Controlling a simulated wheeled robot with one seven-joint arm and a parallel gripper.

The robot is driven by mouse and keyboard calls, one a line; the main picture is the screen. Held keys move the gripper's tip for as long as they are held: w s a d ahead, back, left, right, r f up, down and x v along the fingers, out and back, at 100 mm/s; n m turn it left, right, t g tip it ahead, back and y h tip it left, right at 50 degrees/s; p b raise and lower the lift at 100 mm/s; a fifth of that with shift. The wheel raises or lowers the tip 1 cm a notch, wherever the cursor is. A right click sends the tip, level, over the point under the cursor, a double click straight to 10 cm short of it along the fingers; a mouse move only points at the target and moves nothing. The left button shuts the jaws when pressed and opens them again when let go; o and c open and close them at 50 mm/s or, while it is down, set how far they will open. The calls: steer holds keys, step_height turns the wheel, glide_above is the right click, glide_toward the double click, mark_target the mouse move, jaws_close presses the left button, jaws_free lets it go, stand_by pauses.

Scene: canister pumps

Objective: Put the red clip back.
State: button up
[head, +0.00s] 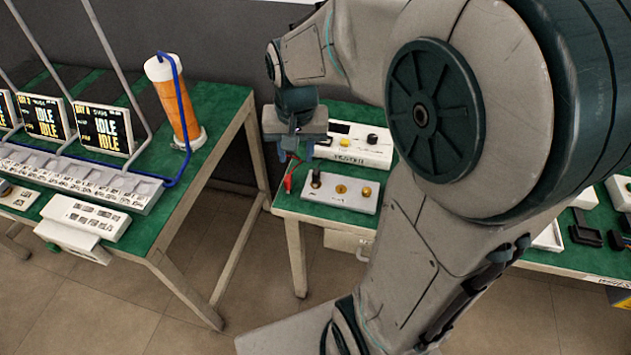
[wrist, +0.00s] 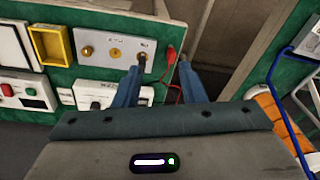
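The red clip (wrist: 171,54) shows in the wrist view between my fingertips, closer to the right finger, with a thin red lead running from it. In the head view the red clip (head: 289,181) is by the left edge of the small green table, below my gripper (head: 291,152). My gripper (wrist: 162,62) is open, with a clear gap between its blue fingers. I cannot tell whether a finger touches the clip. A white terminal panel (head: 331,202) lies beside the clip, with a dark post and two brass-coloured fittings. The panel also shows in the wrist view (wrist: 101,64).
A white instrument box (head: 372,154) stands behind the panel. A yellow tray (wrist: 42,46) lies farther along the table. A floor gap separates this table from the left bench (head: 224,104), which bears an orange cylinder (head: 177,108), blue tubing and displays reading IDLE.

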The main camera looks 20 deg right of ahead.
steer(key=s+r+n+t, duration=0.1)
steer(key=s+r+n, duration=0.1)
steer(key=s, duration=0.9)
steer(key=shift+s+n+t, duration=0.2)
steer(key=shift+n+t, duration=0.1)
steer(key=shift+n, duration=0.6)
